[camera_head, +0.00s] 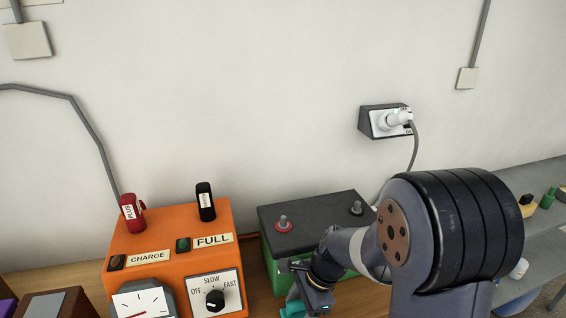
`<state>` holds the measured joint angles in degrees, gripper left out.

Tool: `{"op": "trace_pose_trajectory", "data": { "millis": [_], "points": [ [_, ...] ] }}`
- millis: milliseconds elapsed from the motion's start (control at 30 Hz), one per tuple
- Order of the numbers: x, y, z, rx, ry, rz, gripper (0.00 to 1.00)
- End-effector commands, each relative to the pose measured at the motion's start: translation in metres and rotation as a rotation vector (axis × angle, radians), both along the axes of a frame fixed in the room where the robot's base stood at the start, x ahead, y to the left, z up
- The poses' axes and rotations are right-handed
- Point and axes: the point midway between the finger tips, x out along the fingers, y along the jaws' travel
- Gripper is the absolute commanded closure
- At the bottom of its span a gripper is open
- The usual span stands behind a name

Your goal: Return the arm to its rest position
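My arm (440,235) fills the lower right, with its large dark-banded joint close to the camera. Its forearm bends left and down in front of the battery. The end of the arm, my gripper (297,306), shows only partly at the bottom edge, with a teal part cut off by the frame. Whether its fingers are open or shut cannot be seen. No object is visible in it.
An orange charger (170,245) with red and black clamps on top stands on a wooden bench. A green battery (312,222) with a black top is right of it. A wall socket (385,121) holds a plug. A grey shelf (545,225) carries small items.

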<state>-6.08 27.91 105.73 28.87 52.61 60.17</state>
Motion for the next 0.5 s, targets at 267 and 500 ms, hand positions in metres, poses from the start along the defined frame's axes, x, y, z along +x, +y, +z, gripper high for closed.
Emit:
{"op": "trace_pose_trajectory", "data": {
  "millis": [267,500],
  "points": [
    [0.003,0.0,0.037,0.001,-0.011,-0.001,0.39],
    [0.002,-0.001,0.041,0.001,-0.007,-0.001,0.39]
  ]
}}
